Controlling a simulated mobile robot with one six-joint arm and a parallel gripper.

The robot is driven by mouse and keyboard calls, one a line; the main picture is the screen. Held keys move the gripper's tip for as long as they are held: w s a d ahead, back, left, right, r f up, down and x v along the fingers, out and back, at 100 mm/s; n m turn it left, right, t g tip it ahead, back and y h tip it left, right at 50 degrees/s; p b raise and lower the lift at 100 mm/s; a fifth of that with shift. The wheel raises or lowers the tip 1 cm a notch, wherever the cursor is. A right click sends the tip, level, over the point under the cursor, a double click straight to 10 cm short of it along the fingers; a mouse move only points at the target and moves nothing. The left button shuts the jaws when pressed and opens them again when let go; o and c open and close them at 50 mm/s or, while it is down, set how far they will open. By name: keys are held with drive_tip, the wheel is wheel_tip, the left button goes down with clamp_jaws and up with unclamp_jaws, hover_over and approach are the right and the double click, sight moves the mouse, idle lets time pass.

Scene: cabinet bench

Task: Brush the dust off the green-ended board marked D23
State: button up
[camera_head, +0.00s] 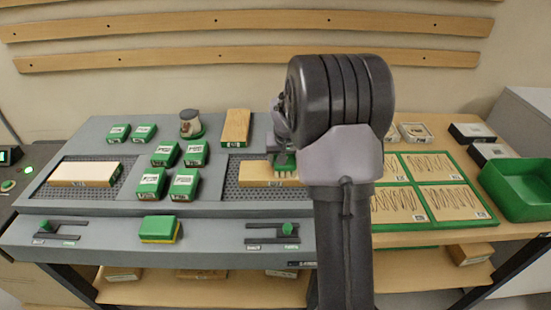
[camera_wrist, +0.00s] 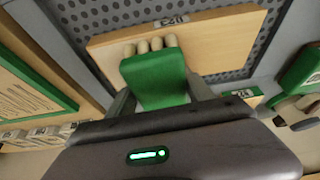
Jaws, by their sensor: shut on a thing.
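My gripper (camera_head: 283,150) is shut on a green brush, whose handle (camera_wrist: 155,78) lies between the two fingers in the wrist view. The brush's pale bristle tufts (camera_wrist: 150,46) point at a wooden board (camera_wrist: 205,38) on the middle perforated tray; I cannot tell whether they touch it. That board also shows in the head view (camera_head: 256,173), partly hidden by my arm. Another pale board (camera_head: 84,174) lies on the left tray, and a third (camera_head: 236,127) lies behind the middle tray.
Several green boxes (camera_head: 183,184) stand between the trays. A green-and-yellow sponge (camera_head: 159,229) is on the front ledge. On the right are a green-framed panel (camera_head: 490,218) and a green bin (camera_head: 520,190).

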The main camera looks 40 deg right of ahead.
drive_tip(key=shift+s+d, duration=0.5)
drive_tip(key=shift+d, duration=0.25)
drive_tip(key=shift+s+d, duration=0.55)
drive_tip(key=shift+d, duration=0.25)
drive_tip(key=shift+s+d, duration=0.5)
drive_tip(key=shift+d, duration=0.25)
wheel_tip(320, 180, up, 6)
drive_tip(key=p, duration=0.4)
drive_tip(key=shift+p, duration=0.35)
wheel_tip(320, 180, up, 3)
drive_tip(key=shift+p, duration=1.1)
